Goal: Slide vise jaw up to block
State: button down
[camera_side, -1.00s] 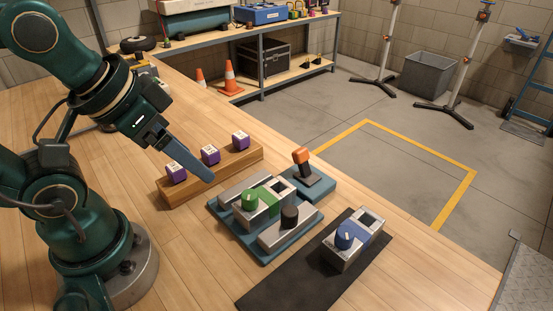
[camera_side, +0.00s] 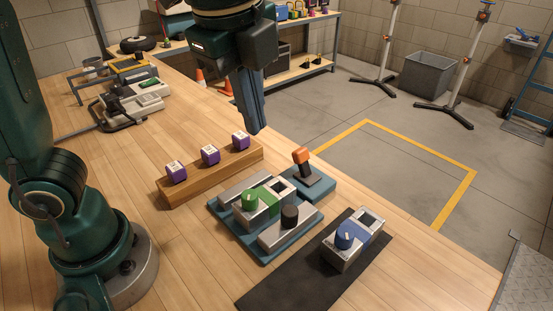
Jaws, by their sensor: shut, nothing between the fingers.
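A block (camera_side: 268,204) with a green middle and a green knob lies between the jaws, close along the rear jaw. The front silver jaw (camera_side: 272,240) carries a black knob (camera_side: 290,214); a narrow strip appears to separate it from the block. An orange-topped lever (camera_side: 301,157) stands at the vise's far right. My gripper (camera_side: 257,130) is shut and empty, pointing down above and behind the vise.
A wooden rail (camera_side: 222,172) with three purple-and-white cubes stands behind left of the vise. A blue-knobbed block (camera_side: 350,243) sits on a dark mat (camera_side: 283,292) at front right. Bare bench lies front left; electronics (camera_side: 135,100) stand at the far left.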

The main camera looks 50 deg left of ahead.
jog(key=w+d+f+m+y, duration=0.1)
jog(key=d+f+m, duration=0.2)
jog(key=d+m, duration=0.35)
jog(key=g, duration=0.1)
send_near(280, 224)
jog(key=shift+y, duration=0.3)
jog(key=d+f, duration=0.1)
jog(key=d, duration=0.1)
jog(key=d+f, duration=0.1)
jog(key=f, duration=0.1)
jog(key=d+f, duration=0.2)
jog(key=shift+s+d+f, duration=0.1)
jog(key=shift+s+d, duration=0.2)
jog(key=shift+d, duration=0.1)
jog(key=a, duration=0.1)
jog(key=w+a, duration=0.1)
jog(key=a, duration=0.1)
jog(key=shift+w, duration=0.3)
jog(key=shift+w+a, duration=0.15)
jog(key=shift+a, duration=0.1)
jog(key=shift+a, duration=2)
